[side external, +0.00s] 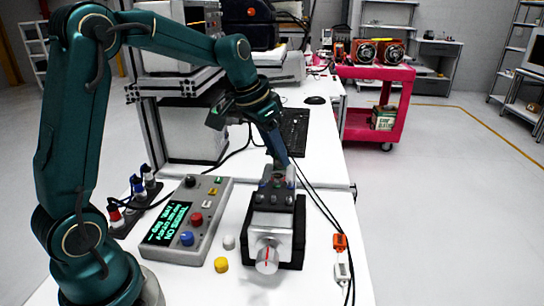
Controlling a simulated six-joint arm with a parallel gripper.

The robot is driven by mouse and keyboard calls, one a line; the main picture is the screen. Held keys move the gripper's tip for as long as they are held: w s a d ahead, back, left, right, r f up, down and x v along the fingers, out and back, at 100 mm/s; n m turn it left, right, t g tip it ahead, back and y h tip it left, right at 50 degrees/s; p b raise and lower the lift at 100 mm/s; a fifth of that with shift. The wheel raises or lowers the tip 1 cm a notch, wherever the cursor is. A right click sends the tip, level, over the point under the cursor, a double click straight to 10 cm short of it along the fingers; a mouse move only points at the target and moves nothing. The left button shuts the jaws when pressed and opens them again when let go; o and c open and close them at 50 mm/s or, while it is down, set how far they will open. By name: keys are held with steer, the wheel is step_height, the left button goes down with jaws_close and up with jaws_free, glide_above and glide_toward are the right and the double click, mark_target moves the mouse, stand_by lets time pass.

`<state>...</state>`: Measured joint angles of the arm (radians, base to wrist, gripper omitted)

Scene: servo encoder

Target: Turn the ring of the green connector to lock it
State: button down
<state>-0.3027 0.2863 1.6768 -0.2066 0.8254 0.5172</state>
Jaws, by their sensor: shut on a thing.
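The servo encoder unit (270,222) is a grey and black block on the white table, with a round silver shaft end (267,262) marked by a red line at its front. My gripper (278,181) points down at the rear top of this unit and is shut on a small part there. That part sits where the green connector's ring would be; the fingers mostly cover it, and its colour and the ring's turn cannot be made out. Several dark connectors stand in a row on the unit's top, just in front of my fingers.
A grey control box (185,220) with a green-text screen and coloured knobs stands left of the unit. Several cable plugs (140,190) stand in a holder farther left. A yellow cap (221,265), a white cap (229,242) and orange and white cable connectors (340,242) lie nearby. Black cables run behind.

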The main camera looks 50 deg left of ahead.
steer(key=c, duration=0.5)
jaws_free()
steer(key=shift+v, duration=2.6)
steer(key=shift+d+r, duration=0.3)
steer(key=s+d+r+m+t, duration=0.1)
steer(key=s+d+r, duration=0.2)
steer(key=s+d, duration=0.1)
steer(key=s+d+f, duration=0.1)
steer(key=s+f, duration=0.1)
steer(key=s, duration=0.2)
steer(key=s+d+f+n, duration=0.1)
steer(key=s+f, duration=0.1)
steer(key=s, duration=0.3)
steer(key=s+d+f+n, duration=0.1)
steer(key=s+f, duration=0.2)
steer(key=s, duration=0.2)
steer(key=shift+d, duration=0.15)
